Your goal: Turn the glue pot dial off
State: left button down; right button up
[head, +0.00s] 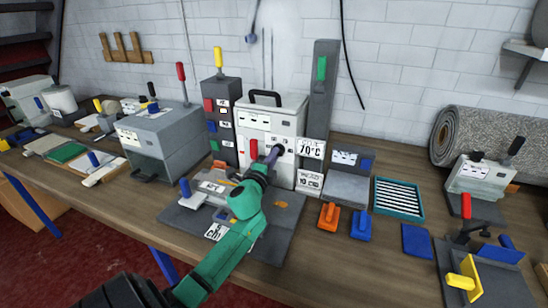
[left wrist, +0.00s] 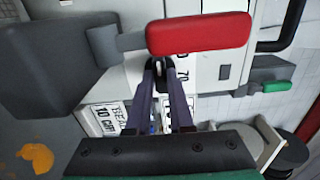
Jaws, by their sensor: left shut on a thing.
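The glue pot (head: 288,108) is a pale grey box with a black top handle, standing at the back middle of the bench. A 70°C label (head: 311,149) is beside its front right. My left gripper (head: 273,153) reaches its front face, and its purple fingers are shut on the small dark dial (head: 279,148). In the left wrist view the fingertips (left wrist: 160,66) close together just below a red handle (left wrist: 200,34). The fingers hide most of the dial, so its setting cannot be read. My right gripper is out of view.
The red lever (head: 254,148) sticks out just left of the fingers. A dark post with a green handle (head: 322,68) stands right of the pot, and a switch column (head: 222,120) stands left. Orange (head: 328,217) and blue clamps lie on the bench to the right.

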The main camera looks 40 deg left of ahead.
pick_arm(q)
jog(key=shift+f+n, duration=0.15)
jog(key=shift+n, duration=0.15)
jog(key=c, duration=0.8)
grip_release()
jog(key=b+v, duration=0.2)
jog(key=v, duration=1.2)
jog(key=shift+s, duration=0.35)
jog(key=shift+d, duration=0.15)
